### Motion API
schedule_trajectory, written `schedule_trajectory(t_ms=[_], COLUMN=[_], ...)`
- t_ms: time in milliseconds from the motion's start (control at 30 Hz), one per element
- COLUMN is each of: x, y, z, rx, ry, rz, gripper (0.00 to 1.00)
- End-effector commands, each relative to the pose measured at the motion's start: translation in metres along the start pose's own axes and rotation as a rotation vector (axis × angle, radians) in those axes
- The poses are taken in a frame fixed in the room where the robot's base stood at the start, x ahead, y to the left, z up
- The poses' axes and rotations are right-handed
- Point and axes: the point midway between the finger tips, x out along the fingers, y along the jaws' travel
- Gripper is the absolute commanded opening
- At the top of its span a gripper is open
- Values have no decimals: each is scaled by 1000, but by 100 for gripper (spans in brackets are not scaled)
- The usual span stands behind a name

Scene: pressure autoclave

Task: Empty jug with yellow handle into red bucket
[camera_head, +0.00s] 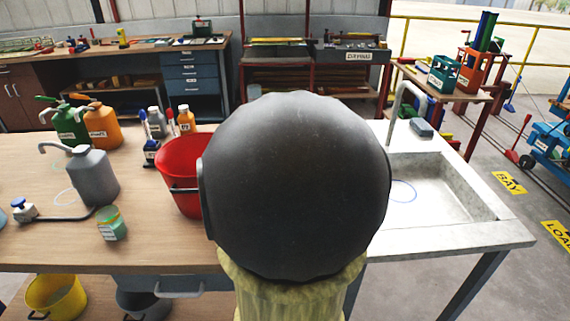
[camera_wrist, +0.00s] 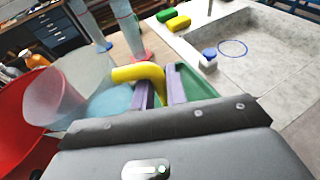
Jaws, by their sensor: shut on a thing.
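The jug's yellow handle (camera_wrist: 150,73) shows in the wrist view, between the two purple fingers of my gripper (camera_wrist: 159,90), which is shut on it. The pale see-through jug (camera_wrist: 100,93) extends to the left, with a bluish area near the handle; its tilt and contents are hard to tell. The red bucket (camera_head: 178,170) stands on the wooden bench in the head view, and its red wall (camera_wrist: 12,110) shows at the left of the wrist view. A pale see-through cup shape (camera_wrist: 52,98) overlaps the bucket there. My arm hides gripper and jug in the head view.
A grey spouted can (camera_head: 92,178) and a green-labelled jar (camera_head: 112,224) stand left of the bucket. A sink (camera_head: 440,190) lies to the right. A blue-capped bottle (camera_wrist: 208,60), sponges (camera_wrist: 177,22) and tall cylinders (camera_wrist: 130,35) stand beyond my gripper.

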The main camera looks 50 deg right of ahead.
Motion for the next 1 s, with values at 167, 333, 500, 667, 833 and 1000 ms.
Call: schedule_trajectory(t_ms=[167,333,500,667,833,1000], x=[-1,-2,-3,-4,-6,-7], y=[2,5,8,10,11,13], z=[6,9,12,16,21,26], rx=[-20,-40,-61,-73,-83,-92], ry=[-2,-2,-2,-2,-2,-3], rz=[-9,-17,-23,-26,-29,-33], gripper=[0,0,0,0,0,0])
